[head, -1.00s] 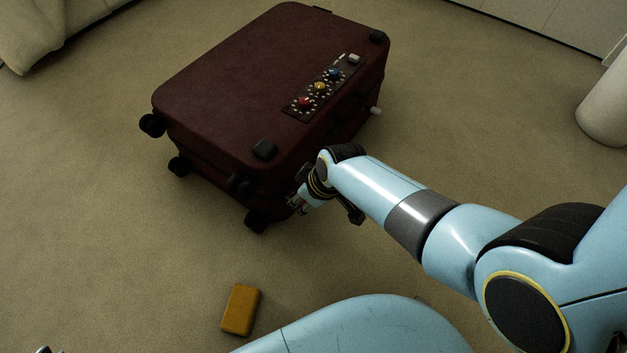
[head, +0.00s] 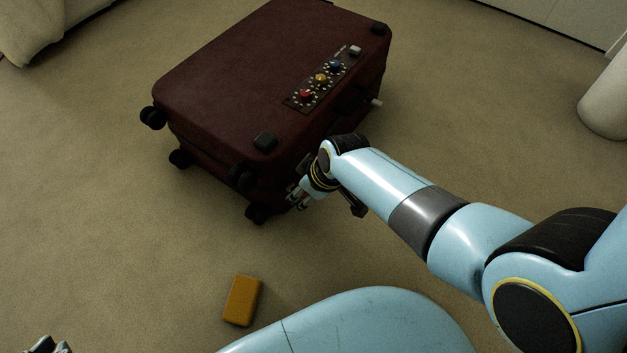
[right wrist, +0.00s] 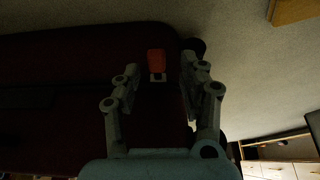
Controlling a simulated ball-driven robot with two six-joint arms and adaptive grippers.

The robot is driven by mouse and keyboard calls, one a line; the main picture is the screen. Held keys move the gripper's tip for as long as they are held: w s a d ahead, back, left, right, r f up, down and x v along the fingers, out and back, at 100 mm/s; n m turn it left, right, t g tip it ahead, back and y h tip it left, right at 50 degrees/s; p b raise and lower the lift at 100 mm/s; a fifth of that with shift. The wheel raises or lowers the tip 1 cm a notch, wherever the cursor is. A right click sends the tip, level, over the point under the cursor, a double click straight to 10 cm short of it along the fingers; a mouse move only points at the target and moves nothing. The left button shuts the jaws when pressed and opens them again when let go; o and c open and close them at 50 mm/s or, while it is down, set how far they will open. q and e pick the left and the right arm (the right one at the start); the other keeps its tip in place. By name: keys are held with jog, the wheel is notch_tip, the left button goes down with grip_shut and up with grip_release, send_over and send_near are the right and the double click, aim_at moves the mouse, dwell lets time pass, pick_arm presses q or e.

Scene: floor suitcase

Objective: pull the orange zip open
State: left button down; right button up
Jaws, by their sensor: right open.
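The dark red suitcase (head: 230,75) lies flat on the carpet. The orange zip pull (right wrist: 156,62) shows in the right wrist view on the suitcase's side, between and slightly beyond the fingertips of my right gripper (right wrist: 158,75). The fingers are open on either side of it and do not appear to close on it. In the head view my right gripper (head: 298,196) is at the suitcase's near right side, low by a corner, and the zip pull is hidden there. Part of my left gripper (head: 48,346) shows at the bottom left edge, apart from the suitcase; its jaws are unclear.
A panel with coloured knobs (head: 321,78) is on the suitcase's top. Black wheels (head: 153,117) stick out at its left end. An orange-brown block (head: 242,300) lies on the open carpet in front. A white rounded object (head: 606,105) stands at the right.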

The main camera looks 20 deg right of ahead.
jog(key=v, duration=1.1)
jog(key=shift+f, duration=0.1)
